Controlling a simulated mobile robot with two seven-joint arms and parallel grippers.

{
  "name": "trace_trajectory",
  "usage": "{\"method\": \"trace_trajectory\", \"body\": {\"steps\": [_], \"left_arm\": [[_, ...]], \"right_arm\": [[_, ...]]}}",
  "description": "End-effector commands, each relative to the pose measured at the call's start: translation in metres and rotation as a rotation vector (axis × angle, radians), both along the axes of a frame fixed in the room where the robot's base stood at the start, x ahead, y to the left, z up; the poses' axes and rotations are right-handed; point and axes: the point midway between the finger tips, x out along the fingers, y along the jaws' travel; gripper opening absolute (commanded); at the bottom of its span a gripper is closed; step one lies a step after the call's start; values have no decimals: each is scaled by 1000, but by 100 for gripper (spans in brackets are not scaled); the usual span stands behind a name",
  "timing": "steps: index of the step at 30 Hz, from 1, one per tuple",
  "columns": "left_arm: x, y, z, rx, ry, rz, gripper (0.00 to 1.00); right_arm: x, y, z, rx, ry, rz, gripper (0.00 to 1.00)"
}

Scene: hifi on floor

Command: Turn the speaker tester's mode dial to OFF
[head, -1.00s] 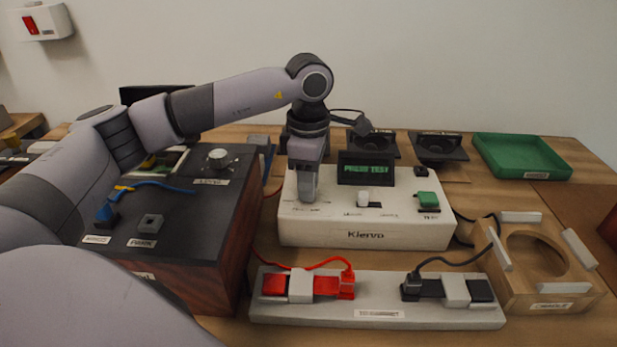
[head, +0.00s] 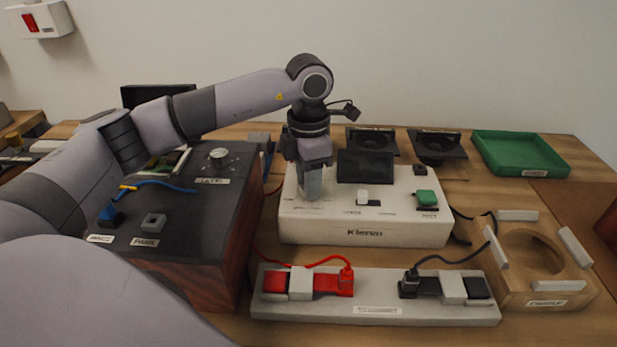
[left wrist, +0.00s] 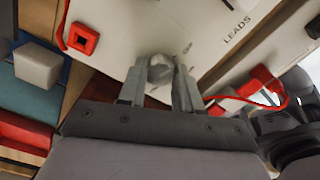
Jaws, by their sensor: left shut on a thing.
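The speaker tester (head: 365,219) is a white box with a small display (head: 366,166), which is dark. My left gripper (head: 309,196) points down over the left part of the tester's top. In the left wrist view the gripper (left wrist: 160,75) is shut on the mode dial (left wrist: 160,68), a round grey knob between its fingers. In the head view the gripper hides the dial. The print around the dial is too blurred to read its setting. My right gripper is in neither view.
A dark-topped wooden unit (head: 190,208) stands close on the left. A grey strip (head: 376,312) with red and black clips lies in front. A wooden cradle (head: 545,292) is at right, a green tray (head: 521,154) behind it. Speakers (head: 438,145) stand behind the tester.

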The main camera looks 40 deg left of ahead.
Motion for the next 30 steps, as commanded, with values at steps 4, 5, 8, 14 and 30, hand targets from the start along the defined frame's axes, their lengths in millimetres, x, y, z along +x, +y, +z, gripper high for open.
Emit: {"method": "trace_trajectory", "body": {"steps": [4,5,8,14,30], "left_arm": [[1,0,1,0,-2,7,3],[1,0,1,0,-2,7,3],[1,0,1,-1,-3,6,3],[1,0,1,-1,-3,6,59],[1,0,36,-2,-7,4,59]], "right_arm": [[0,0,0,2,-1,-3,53],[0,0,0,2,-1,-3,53],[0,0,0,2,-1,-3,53],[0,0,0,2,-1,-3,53],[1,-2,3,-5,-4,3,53]]}}
